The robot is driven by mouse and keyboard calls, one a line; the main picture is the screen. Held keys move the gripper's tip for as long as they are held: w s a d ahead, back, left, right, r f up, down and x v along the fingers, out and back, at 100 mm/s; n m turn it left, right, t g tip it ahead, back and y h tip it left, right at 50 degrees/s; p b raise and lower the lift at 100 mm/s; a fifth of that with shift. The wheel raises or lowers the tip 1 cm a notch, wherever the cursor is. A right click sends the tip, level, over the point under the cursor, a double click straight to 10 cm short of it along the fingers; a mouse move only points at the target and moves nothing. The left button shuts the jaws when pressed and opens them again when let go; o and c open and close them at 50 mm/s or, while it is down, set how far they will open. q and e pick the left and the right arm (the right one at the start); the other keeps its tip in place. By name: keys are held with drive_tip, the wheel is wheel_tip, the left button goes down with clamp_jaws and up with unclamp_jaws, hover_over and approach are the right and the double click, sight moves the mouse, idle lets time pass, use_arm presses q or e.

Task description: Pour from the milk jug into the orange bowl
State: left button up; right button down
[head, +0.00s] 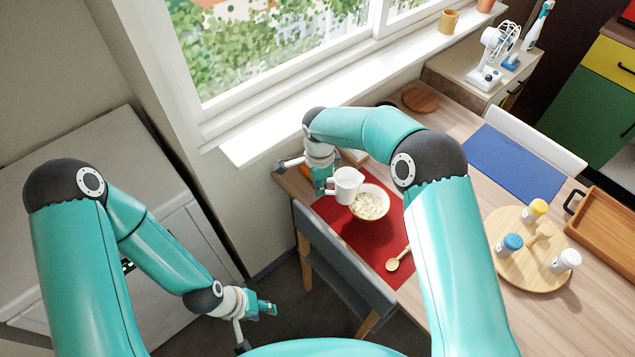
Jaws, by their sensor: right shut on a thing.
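The white milk jug (348,187) is at the left end of the table, beside the bowl and close to its left rim. It looks roughly upright. My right gripper (328,186) is shut on the jug from its handle side, at the left. The bowl (384,207) sits on the red mat and holds pale, flaky food. Its rim looks light, and little of its outer wall shows. No stream of milk can be seen. My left gripper (268,308) hangs away from the table, low over the floor. Its fingers are too small to tell open from shut.
A wooden spoon (399,259) lies on the red mat (352,232). A grey chair (335,262) stands at the table's near edge. A round board (527,265) with several shakers, a blue mat (514,164) and a wooden tray (610,232) lie to the right. The window sill (300,125) is behind my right forearm.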

drive_tip(key=shift+a+r, duration=0.15)
drive_tip(key=shift+r, duration=0.1)
wheel_tip(320, 180, up, 2)
drive_tip(key=shift+r+y+p, duration=0.1)
drive_tip(key=shift+y+p, duration=0.9)
drive_tip(key=shift+p, duration=0.2)
drive_tip(key=shift+a+r+y, duration=0.15)
drive_tip(key=shift+r+y, duration=0.15)
drive_tip(key=shift+y, duration=0.3)
